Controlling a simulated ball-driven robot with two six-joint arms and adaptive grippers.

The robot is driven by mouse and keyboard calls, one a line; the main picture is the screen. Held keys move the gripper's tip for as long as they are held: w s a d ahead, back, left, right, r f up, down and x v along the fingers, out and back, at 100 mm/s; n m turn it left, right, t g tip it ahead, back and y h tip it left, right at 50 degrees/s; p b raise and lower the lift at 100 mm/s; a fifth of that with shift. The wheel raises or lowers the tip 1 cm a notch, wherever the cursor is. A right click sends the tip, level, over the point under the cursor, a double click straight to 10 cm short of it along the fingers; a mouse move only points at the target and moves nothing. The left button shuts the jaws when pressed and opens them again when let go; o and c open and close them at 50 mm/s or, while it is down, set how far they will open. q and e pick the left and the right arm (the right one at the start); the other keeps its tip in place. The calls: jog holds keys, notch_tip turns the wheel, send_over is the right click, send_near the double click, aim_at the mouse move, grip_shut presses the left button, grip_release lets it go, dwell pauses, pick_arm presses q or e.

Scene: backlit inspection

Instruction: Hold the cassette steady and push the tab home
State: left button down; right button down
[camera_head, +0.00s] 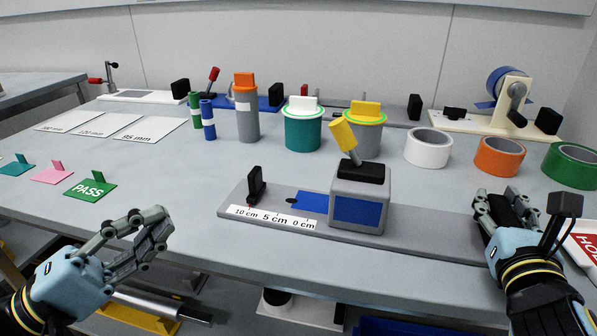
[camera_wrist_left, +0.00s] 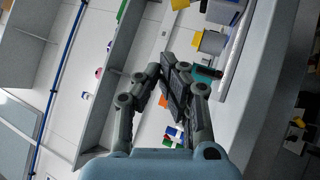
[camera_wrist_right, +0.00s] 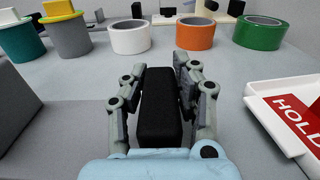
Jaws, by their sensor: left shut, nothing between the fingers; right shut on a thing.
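A long grey base plate (camera_head: 440,232) lies near the table's front edge. A grey block (camera_head: 359,200) with a blue panel, black top and tilted yellow handle (camera_head: 343,138) stands on it. Left of the block are a blue patch (camera_head: 311,202), a small black upright (camera_head: 256,186) and a centimetre scale (camera_head: 273,218). I cannot tell which part is the cassette or the tab. My right gripper (camera_head: 503,212) is shut on a black upright block (camera_wrist_right: 160,105) at the plate's right end. My left gripper (camera_head: 152,232), also in the left wrist view (camera_wrist_left: 158,75), is shut and empty by the table's front edge.
Green (camera_head: 90,187), pink and teal cards lie at left. Behind the plate stand several lidded canisters, including a teal one (camera_head: 303,131), and tape rolls in white (camera_head: 428,148), orange and green. A HOLD tray (camera_wrist_right: 285,115) is at right.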

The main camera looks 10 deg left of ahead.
aim_at(256, 183)
pick_arm(q)
jog(key=w+a+f+n+y, duration=0.1)
jog(key=w+y, duration=0.1)
jog(key=y, duration=0.1)
jog(key=w+a+f+n+y, duration=0.1)
jog(key=w+y, duration=0.1)
jog(key=w+a+f+n+y, duration=0.1)
jog(key=w+a+y, duration=0.1)
jog(key=y, duration=0.1)
jog(key=shift+w+n+t+y, duration=0.3)
jog(key=shift+w, duration=0.1)
pick_arm(e)
jog(key=shift+f, duration=0.25)
pick_arm(q)
jog(key=shift+w+a+f+y, duration=0.25)
jog(key=shift+w+a+y, duration=0.05)
jog(key=shift+y, duration=0.1)
jog(key=shift+x, duration=0.9)
jog(key=x, duration=0.7)
jog(key=shift+w+f, duration=0.1)
jog(key=shift+w, duration=0.05)
pick_arm(e)
jog(key=shift+s, duration=0.1)
pick_arm(q)
jog(key=d, duration=0.3)
jog(key=shift+w+f, duration=0.1)
jog(key=shift+w, duration=0.2)
jog(key=shift+d, duration=0.6)
